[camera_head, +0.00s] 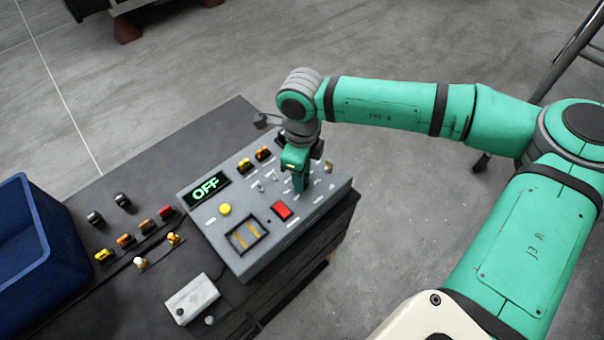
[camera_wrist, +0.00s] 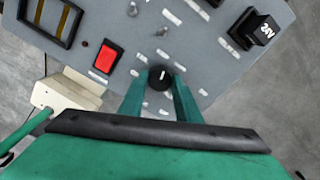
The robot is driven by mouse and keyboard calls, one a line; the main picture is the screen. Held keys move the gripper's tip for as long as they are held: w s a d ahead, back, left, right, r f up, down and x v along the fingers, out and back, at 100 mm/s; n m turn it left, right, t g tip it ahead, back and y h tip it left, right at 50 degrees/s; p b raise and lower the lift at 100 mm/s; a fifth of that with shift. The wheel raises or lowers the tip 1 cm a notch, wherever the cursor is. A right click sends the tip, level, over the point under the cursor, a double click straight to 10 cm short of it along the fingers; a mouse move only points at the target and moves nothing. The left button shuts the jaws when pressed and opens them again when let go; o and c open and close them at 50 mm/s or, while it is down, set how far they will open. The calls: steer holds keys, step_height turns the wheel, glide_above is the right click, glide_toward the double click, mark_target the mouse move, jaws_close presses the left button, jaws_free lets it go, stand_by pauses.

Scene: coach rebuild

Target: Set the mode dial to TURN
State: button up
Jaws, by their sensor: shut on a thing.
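The mode dial is a small round black knob with a white pointer line, and it shows in the wrist view (camera_wrist: 160,77) on the grey control panel (camera_head: 258,238). My gripper (camera_head: 300,184) points down at the right part of the panel. In the wrist view its two green fingers (camera_wrist: 160,88) are shut on the dial, one on each side. In the head view the fingers hide the dial. White labels surround the dial but are too small to read. The panel's display (camera_head: 206,188) reads OFF in green.
A red switch (camera_head: 281,210), a yellow button (camera_head: 225,209) and a framed slot (camera_head: 246,236) share the panel. Small toggles stand close to the dial. A blue bin (camera_head: 45,240), several loose coloured parts and a white box (camera_head: 193,299) are on the dark bench (camera_head: 135,205).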

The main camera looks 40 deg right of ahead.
steer(key=m, duration=0.4)
steer(key=shift+w, duration=0.1)
steer(key=shift+m, duration=2.2)
steer(key=o, duration=1.1)
steer(key=shift+c, duration=0.2)
step_height(320, 180, up, 11)
steer(key=shift+f, duration=0.1)
